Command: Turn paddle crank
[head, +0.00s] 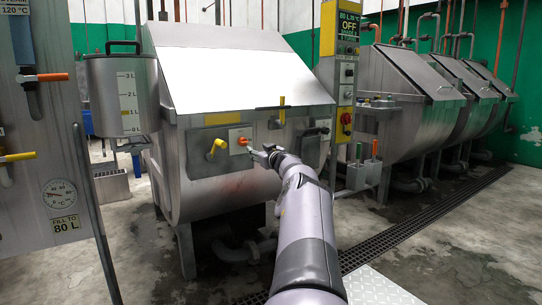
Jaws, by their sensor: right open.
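A large steel dye drum (245,75) stands at the centre, with several handles on its front. A small orange-tipped handle (242,141) sits on a pale square plate, and a yellow knob (216,147) is on a grey plate to its left. I cannot tell for sure which of these is the paddle crank. My right gripper (262,155) is open in front of the drum, just right of and below the orange-tipped handle. It looks empty; contact with the handle cannot be made out. My left gripper is out of view.
A yellow control panel (341,60) reading OFF stands right of the drum. A steel measuring pot (122,92) and a gauge panel (50,180) are at left. More drums (405,85) line the right. A floor grating (420,222) runs across open wet floor.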

